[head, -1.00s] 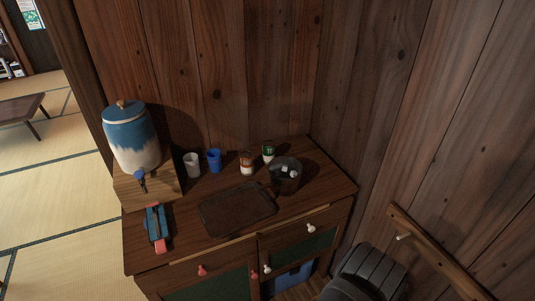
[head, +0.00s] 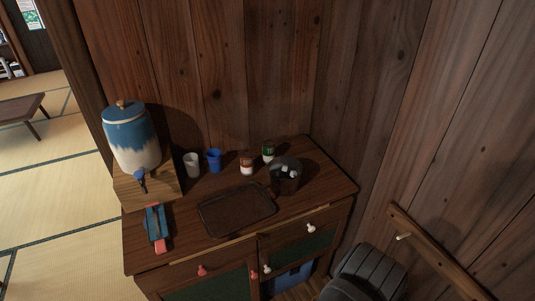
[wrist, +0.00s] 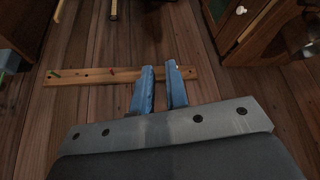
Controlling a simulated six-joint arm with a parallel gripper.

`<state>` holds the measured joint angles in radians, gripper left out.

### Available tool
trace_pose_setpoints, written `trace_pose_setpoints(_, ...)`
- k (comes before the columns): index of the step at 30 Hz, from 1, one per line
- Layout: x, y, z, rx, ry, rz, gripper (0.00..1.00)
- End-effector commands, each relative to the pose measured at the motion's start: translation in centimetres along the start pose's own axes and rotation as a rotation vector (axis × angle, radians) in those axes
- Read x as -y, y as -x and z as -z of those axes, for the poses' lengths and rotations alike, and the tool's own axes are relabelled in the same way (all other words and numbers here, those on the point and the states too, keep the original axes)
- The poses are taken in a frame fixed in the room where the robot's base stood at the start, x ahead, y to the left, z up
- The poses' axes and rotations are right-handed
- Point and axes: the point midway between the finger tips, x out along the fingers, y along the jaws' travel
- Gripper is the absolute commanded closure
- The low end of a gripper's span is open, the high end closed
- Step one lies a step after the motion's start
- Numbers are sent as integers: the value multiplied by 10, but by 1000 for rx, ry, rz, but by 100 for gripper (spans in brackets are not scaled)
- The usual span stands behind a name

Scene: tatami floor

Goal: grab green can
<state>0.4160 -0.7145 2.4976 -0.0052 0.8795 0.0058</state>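The green can (head: 268,151) has a white lid and stands upright at the back of the wooden cabinet top in the head view. It is just behind a dark round pot, which partly hides its lower right side. A brown can with a white lid (head: 246,163) stands to its left. The green can is not in the wrist view.
The dark pot (head: 286,176) holds pale cubes. A brown tray (head: 237,211) lies in front. A blue cup (head: 214,160), a white cup (head: 192,165) and a blue-and-white dispenser (head: 132,140) stand left. A wooden rail (wrist: 100,78) is on the planks in the wrist view.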

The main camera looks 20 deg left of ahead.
Motion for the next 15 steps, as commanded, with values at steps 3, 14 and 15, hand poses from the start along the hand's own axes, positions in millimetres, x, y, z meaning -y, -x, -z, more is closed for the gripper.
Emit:
trace_pose_setpoints(3, 0, 0, 0, 0, 0, 0, 63)
trace_pose_setpoints(14, 0, 0, 0, 0, 0, 0, 27)
trace_pose_setpoints(15, 0, 0, 0, 0, 0, 0, 27)
